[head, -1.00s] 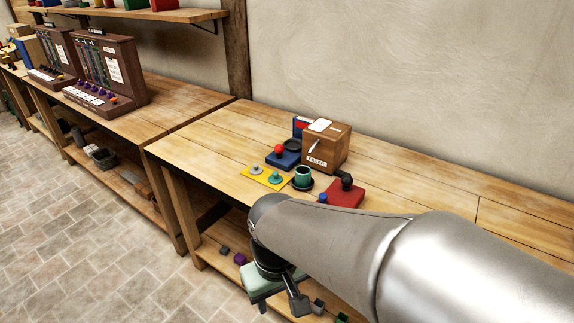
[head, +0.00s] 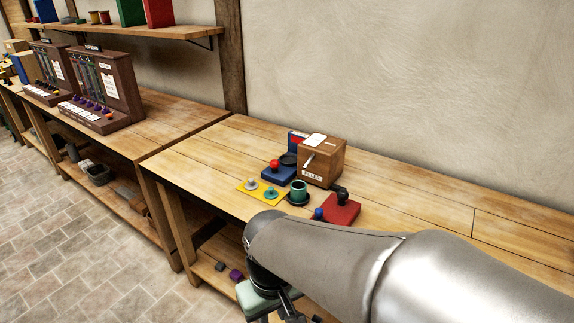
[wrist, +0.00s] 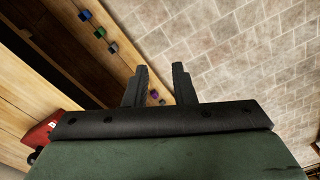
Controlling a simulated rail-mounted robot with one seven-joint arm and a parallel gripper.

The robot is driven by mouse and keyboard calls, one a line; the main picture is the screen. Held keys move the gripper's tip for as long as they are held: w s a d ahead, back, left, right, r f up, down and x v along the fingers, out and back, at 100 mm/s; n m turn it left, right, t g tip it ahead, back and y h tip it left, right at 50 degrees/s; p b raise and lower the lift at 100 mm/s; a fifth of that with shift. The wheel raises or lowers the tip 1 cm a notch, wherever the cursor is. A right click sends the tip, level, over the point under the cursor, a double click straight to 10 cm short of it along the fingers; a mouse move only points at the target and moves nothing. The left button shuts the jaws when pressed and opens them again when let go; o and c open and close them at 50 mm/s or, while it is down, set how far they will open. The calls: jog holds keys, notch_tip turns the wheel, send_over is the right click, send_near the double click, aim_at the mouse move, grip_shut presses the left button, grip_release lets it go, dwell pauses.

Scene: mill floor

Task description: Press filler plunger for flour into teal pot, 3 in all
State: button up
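The filler (head: 322,162) is a wooden box labelled FILLER on the bench, with a white card on top and a pale lever-like part on its front. The teal pot (head: 299,189) stands upright on a dark round base in front of the filler. A blue block with a red knob (head: 275,165) sits left of the filler; I cannot tell which part is the plunger. My gripper (wrist: 160,85) is open and empty in the wrist view, its two fingers apart over the floor, in front of the bench. In the head view the fingers are mostly cut off at the bottom edge.
A yellow plate (head: 253,190) with two small knobbed pieces lies left of the pot. A red block (head: 341,209) with a dark handle stands right of it. Small coloured cubes (head: 236,274) lie on the lower shelf. The bench's right side is clear.

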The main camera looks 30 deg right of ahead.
grip_shut()
dwell(1.4)
